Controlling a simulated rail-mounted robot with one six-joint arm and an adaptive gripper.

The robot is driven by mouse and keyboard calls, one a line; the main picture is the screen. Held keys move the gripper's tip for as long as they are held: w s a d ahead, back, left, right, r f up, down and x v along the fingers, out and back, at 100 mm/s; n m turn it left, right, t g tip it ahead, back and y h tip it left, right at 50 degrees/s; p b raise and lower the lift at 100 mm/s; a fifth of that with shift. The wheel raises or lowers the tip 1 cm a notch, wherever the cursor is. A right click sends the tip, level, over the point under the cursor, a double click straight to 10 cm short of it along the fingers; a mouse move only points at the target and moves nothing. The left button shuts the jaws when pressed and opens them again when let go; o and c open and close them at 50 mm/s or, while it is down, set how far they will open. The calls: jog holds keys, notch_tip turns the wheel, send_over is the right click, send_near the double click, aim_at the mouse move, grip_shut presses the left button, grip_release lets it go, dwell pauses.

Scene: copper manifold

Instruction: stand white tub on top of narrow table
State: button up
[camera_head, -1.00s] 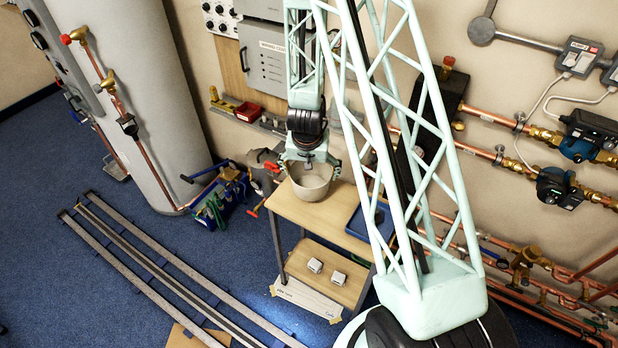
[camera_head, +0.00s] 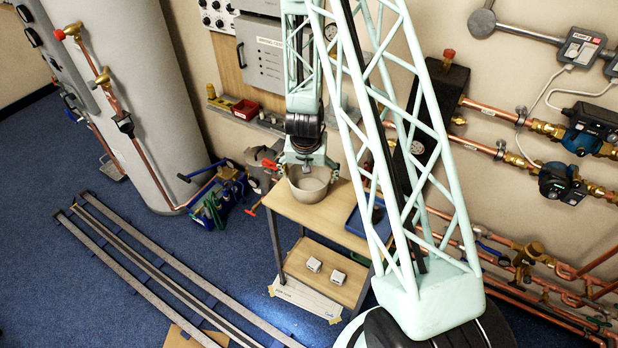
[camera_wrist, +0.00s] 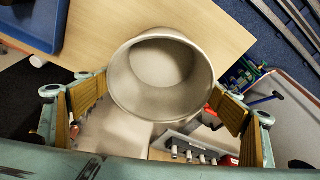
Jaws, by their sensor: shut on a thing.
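The white tub (camera_head: 309,186), a round, pale, open bowl shape, is upright over the rear left part of the narrow table's wooden top (camera_head: 335,216). My gripper (camera_head: 304,168) comes down from above with its fingers on either side of the tub and is shut on it. In the wrist view the tub (camera_wrist: 125,85) is between the padded fingers (camera_wrist: 158,103), its inside empty. The wooden top (camera_wrist: 100,25) shows beyond it. The tub's base is hidden, so I cannot tell whether it touches the table.
A blue tray (camera_head: 361,222) occupies the table's right side. Two small white boxes (camera_head: 314,265) sit on the lower shelf. A grey bin (camera_head: 262,160) stands left behind the table, and a wall ledge (camera_head: 262,124) lies behind my gripper. The front tabletop is clear.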

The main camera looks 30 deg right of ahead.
jog(key=shift+f, duration=0.1)
dwell(0.3)
jog(key=o, duration=1.1)
jog(key=p+v, duration=0.2)
jog(key=v, duration=1)
jog(key=shift+p, duration=0.35)
jog(key=shift+s, duration=0.1)
